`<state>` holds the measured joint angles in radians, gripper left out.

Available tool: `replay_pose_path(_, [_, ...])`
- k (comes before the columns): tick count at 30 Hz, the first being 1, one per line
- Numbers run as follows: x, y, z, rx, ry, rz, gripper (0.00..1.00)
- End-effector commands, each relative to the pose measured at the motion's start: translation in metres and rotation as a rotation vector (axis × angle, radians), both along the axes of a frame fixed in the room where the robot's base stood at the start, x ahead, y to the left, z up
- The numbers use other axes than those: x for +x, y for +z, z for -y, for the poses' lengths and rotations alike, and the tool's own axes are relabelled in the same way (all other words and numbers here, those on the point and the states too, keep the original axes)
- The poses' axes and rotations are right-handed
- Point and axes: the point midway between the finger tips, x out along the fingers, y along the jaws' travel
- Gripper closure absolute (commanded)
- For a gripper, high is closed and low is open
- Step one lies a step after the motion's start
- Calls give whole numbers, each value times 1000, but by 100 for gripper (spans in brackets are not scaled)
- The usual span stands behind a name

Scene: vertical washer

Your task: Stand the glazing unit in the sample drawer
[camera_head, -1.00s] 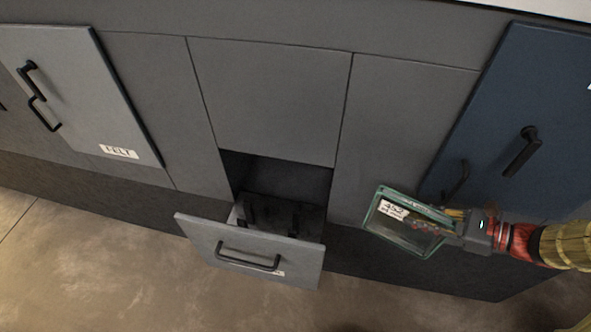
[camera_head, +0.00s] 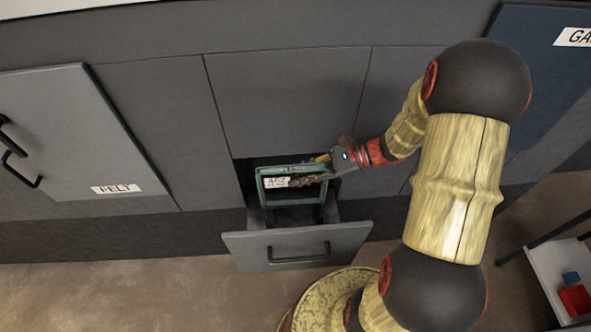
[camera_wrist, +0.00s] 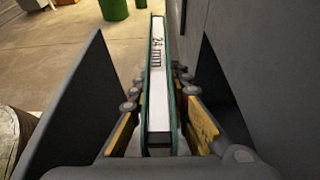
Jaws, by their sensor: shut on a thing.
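The glazing unit (camera_head: 262,188) is a flat pane with a green edge and a white label, in the head view. My gripper (camera_head: 325,170) is shut on its right side. It holds the unit above the open sample drawer (camera_head: 297,246), near the cabinet opening. The wrist view shows the unit (camera_wrist: 158,90) edge-on between my two fingers, with a "24 mm" strip on its edge. The drawer interior is partly hidden behind the unit. I cannot tell whether the lower edge touches anything inside.
A grey panel marked FELT (camera_head: 75,140) with black handles is at the left. A dark blue panel (camera_head: 560,90) is at the right. A small white shelf (camera_head: 562,270) with red and blue items stands at the lower right. Floor is clear at the lower left.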

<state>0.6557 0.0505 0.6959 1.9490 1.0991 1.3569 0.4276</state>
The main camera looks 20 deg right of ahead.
Motion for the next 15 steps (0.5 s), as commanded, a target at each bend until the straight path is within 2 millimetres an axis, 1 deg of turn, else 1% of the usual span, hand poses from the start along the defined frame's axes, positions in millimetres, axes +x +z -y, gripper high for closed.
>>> replay_pose_path(5, [0, -8, 0, 2, 0, 1, 100])
replay_pose_path(15, [0, -34, 0, 2, 0, 1, 100])
